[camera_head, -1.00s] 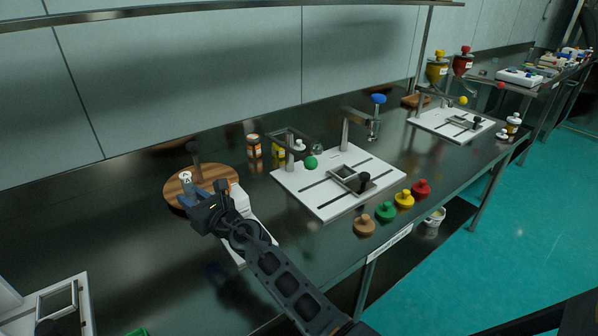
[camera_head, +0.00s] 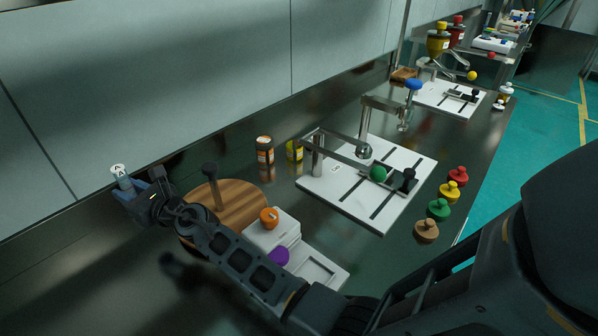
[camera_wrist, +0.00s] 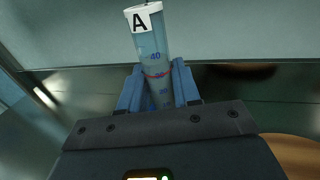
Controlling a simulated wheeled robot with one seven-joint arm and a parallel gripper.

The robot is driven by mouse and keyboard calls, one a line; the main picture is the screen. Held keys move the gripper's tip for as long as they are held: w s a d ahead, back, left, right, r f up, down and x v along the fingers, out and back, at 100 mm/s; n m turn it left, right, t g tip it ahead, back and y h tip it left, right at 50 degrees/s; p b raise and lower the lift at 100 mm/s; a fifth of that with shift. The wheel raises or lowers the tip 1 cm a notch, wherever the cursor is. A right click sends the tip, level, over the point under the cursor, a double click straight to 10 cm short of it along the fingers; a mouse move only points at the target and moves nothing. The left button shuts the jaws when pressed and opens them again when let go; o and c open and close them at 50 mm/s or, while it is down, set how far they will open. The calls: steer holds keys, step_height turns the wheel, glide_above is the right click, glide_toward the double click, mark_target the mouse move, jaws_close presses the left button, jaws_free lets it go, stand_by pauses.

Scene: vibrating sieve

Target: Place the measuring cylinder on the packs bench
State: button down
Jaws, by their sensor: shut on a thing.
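The measuring cylinder (camera_wrist: 152,45) is a clear tube with blue graduations, a red line and a white label "A". In the wrist view it stands between the blue fingers of my gripper (camera_wrist: 158,88), which are shut on it. In the head view the cylinder (camera_head: 120,176) shows at the left, its labelled top above my gripper (camera_head: 132,192). It is held left of the round wooden board, over the dark bench. Its lower end is hidden by my gripper. I cannot tell which surface is the packs bench.
The round wooden board (camera_head: 238,203) with a dark post is close to my arm. A white device (camera_head: 283,232) with orange and purple knobs stands beside it. Brown (camera_head: 265,150) and yellow bottles, a white slotted plate (camera_head: 345,195) and several coloured knobs are to the right. The wall is close behind.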

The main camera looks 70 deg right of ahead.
steer(key=shift+w, duration=0.45)
steer(key=s+a+f, duration=0.1)
steer(key=a+f, duration=0.1)
steer(key=a, duration=0.1)
steer(key=s+a+f+b, duration=0.1)
steer(key=s+a+f, duration=0.1)
steer(key=a, duration=0.2)
steer(key=s+a+f, duration=0.2)
steer(key=a+f, duration=0.1)
steer(key=shift+a+b, duration=0.25)
steer(key=shift+b, duration=0.15)
step_height(320, 180, down, 4)
steer(key=b, duration=0.4)
steer(key=shift+f, duration=0.1)
steer(key=c, duration=0.8)
jaws_free()
